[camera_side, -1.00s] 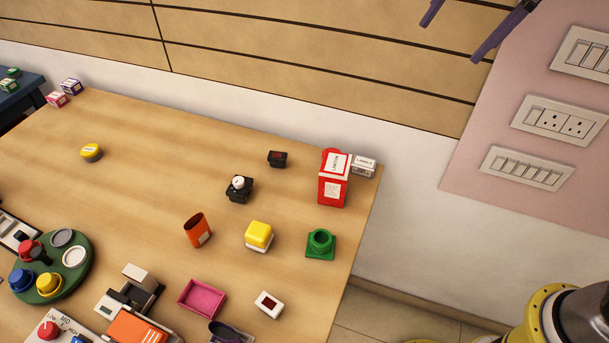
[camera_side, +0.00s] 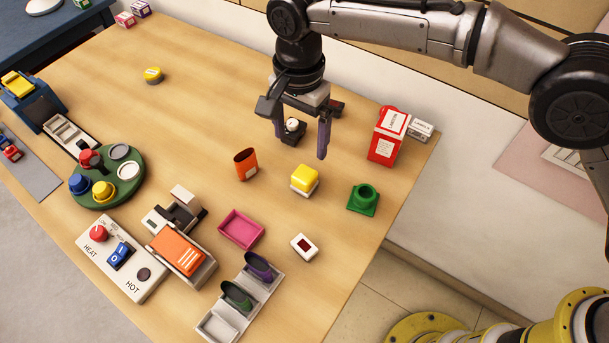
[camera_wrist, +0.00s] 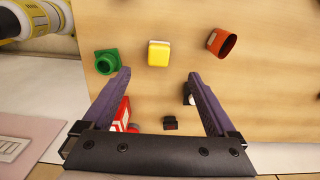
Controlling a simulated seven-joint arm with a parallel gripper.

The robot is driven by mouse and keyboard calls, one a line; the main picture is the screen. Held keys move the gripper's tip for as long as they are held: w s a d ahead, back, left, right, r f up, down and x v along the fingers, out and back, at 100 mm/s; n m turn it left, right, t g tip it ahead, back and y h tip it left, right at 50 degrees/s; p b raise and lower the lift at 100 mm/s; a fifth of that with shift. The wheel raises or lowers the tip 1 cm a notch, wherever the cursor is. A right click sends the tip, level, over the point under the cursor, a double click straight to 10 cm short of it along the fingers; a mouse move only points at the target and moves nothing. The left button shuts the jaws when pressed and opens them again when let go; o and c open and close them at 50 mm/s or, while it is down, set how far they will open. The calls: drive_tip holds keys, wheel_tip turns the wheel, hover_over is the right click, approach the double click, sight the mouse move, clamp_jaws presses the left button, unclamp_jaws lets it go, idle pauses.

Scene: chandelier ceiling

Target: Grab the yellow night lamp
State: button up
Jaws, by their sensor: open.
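The yellow night lamp (camera_side: 305,177) is a small yellow rounded cube on a white base, standing upright on the wooden table. It also shows in the wrist view (camera_wrist: 158,53), at the top centre beyond my fingertips. My gripper (camera_side: 302,148) is open and empty, fingers pointing down, above the table. In the side view it appears just behind the lamp, near the small black device with a white knob (camera_side: 293,128). In the wrist view, my gripper (camera_wrist: 158,75) has its two purple fingers spread wide, with the lamp roughly in line with the gap between them.
An orange cup (camera_side: 246,165) stands left of the lamp and a green round-topped block (camera_side: 363,199) right of it. A red box (camera_side: 387,140) stands near the table's right edge. A white block with a dark red face (camera_side: 304,246) and pink tray (camera_side: 241,229) lie in front.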

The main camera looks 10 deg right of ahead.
sight(305, 173)
wheel_tip(305, 173, down, 8)
drive_tip(key=shift+d+r, duration=0.1)
drive_tip(key=shift+r, duration=0.1)
drive_tip(key=shift+w+d+f, duration=0.15)
drive_tip(key=shift+d+f, duration=0.05)
drive_tip(key=shift+f, duration=1.2)
drive_tip(key=shift+w+d+f, duration=0.1)
drive_tip(key=shift+d+f, duration=0.05)
drive_tip(key=shift+f, duration=1.2)
drive_tip(key=c, duration=1.5)
drive_tip(key=shift+o, duration=0.2)
drive_tip(key=shift+r, duration=0.1)
